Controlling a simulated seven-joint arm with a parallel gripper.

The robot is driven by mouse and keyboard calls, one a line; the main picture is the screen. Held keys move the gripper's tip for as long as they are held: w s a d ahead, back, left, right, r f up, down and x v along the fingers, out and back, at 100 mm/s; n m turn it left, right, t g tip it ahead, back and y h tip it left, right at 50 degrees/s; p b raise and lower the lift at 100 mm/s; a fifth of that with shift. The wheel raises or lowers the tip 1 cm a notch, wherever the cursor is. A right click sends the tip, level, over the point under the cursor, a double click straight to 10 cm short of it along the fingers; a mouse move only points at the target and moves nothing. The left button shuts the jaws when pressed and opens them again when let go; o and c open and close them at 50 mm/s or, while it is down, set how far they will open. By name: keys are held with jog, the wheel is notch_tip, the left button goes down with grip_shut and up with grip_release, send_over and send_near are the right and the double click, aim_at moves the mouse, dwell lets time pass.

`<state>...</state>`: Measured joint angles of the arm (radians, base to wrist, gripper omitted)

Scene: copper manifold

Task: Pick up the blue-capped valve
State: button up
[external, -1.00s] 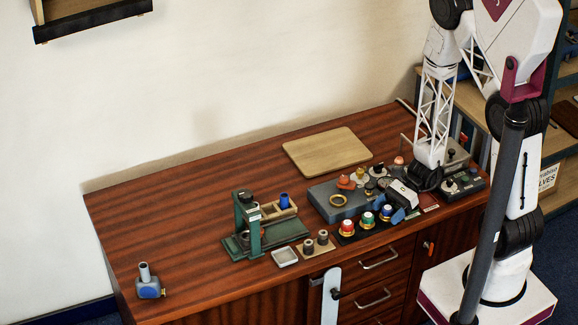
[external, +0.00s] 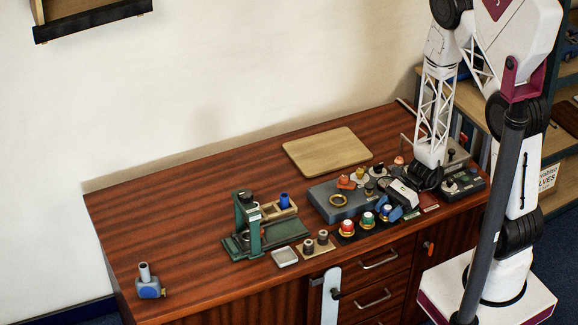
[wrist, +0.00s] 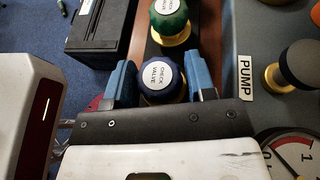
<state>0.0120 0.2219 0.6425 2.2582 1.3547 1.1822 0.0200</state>
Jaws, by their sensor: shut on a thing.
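The blue-capped valve (wrist: 160,76) has a round dark-blue cap with a white label reading "CHECK VALVE" and a brass-coloured collar. In the wrist view it sits between the two blue fingers of my gripper (wrist: 161,84), which is shut on it. In the external view the blue-capped valve (external: 386,210) is at the right end of a row of capped valves at the table's front. My gripper (external: 389,211) is low over it there. The valve's lower part is hidden, and I cannot tell whether it is clear of its seat.
A green-capped valve (wrist: 169,15) stands close beside it, with a red-capped valve (external: 347,226) further left. The grey manifold (external: 336,208) with knobs and a gauge (wrist: 293,150) lies behind. A green press (external: 247,225) stands left. The table's left half is mostly clear.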

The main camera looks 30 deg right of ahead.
aim_at(391, 209)
jog(key=shift+r, duration=0.1)
jog(key=shift+r, duration=1)
jog(key=shift+s+d+r, duration=0.2)
jog(key=shift+s+r, duration=0.35)
jog(key=shift+r, duration=0.1)
jog(key=s+d+r, duration=0.1)
jog(key=s+d, duration=0.4)
jog(key=s, duration=0.8)
jog(key=shift+s+r, duration=0.15)
jog(key=shift+s, duration=0.25)
jog(key=shift+d, duration=0.1)
